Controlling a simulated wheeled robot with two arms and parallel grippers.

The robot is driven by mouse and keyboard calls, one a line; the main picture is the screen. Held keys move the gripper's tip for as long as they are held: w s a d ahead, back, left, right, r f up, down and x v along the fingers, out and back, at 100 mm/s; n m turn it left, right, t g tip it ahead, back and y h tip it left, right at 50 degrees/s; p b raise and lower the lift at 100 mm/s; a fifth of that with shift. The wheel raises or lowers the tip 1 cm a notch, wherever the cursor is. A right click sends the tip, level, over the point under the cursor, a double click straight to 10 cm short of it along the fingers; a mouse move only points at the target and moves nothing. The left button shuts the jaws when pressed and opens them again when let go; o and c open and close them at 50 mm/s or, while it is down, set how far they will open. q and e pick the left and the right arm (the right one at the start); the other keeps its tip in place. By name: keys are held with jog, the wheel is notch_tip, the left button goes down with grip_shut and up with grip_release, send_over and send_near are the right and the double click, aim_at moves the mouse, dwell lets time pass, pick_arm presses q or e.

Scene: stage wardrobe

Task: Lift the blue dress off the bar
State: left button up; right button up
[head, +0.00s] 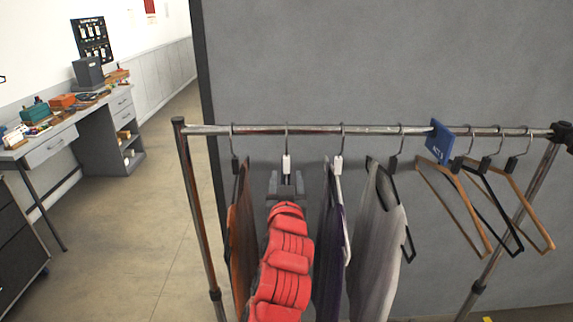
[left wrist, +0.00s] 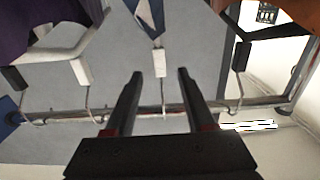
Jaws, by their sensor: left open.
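The blue dress (left wrist: 148,14) shows only as a small blue patch at the top of the left wrist view. In the head view my red left arm hides it. Its hanger hooks over the metal bar (head: 375,130). The hanger's white neck block (head: 287,165) also shows in the left wrist view (left wrist: 159,62). My left gripper (head: 286,183) is open, just below that block in the head view. In the left wrist view its fingers (left wrist: 160,74) stand on either side of the hanger's neck line, with gaps to both sides. My right gripper is not in view.
An orange garment (head: 242,235) hangs close on the left, a purple one (head: 329,250) and a grey one (head: 376,245) on the right. A blue tag (head: 439,141) and several empty hangers (head: 455,195) follow. A grey panel (head: 400,60) stands behind; a desk (head: 60,140) is far left.

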aim_at(286, 166)
pick_arm(q)
jog(key=w+b, duration=0.2)
jog(key=w, duration=0.3)
jog(key=shift+f, duration=0.2)
jog(key=shift+w+r, duration=0.2)
jog(key=shift+r, duration=0.05)
jog(key=shift+c, duration=0.2)
jog(key=shift+f, duration=0.1)
grip_shut()
jog(key=shift+f, duration=0.15)
dwell(0.7)
jog(key=shift+r, duration=0.2)
